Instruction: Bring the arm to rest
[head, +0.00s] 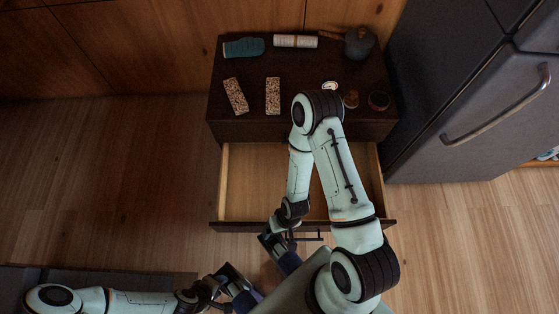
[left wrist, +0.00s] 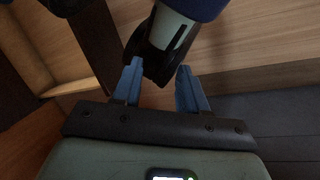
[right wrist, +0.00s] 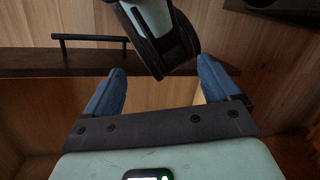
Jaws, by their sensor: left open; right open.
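My left arm (head: 130,301) comes in low from the left in the head view. Its gripper (head: 238,285) is in front of the cabinet, apart from the open drawer. In the left wrist view its blue fingers (left wrist: 158,72) are spread with nothing gripped; a pale arm link shows beyond them. My right arm (head: 340,170) reaches over the cabinet and bends back down across the drawer. Its gripper (head: 281,253) is by the drawer front, partly hidden. In the right wrist view its fingers (right wrist: 160,70) are open and empty.
The dark cabinet's wooden drawer (head: 250,185) is pulled out and looks empty; its handle (right wrist: 88,38) shows in the right wrist view. On top are a teal item (head: 243,48), a pale roll (head: 295,41), two speckled blocks (head: 272,96) and a dark pot (head: 359,43). A grey fridge (head: 450,95) stands right.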

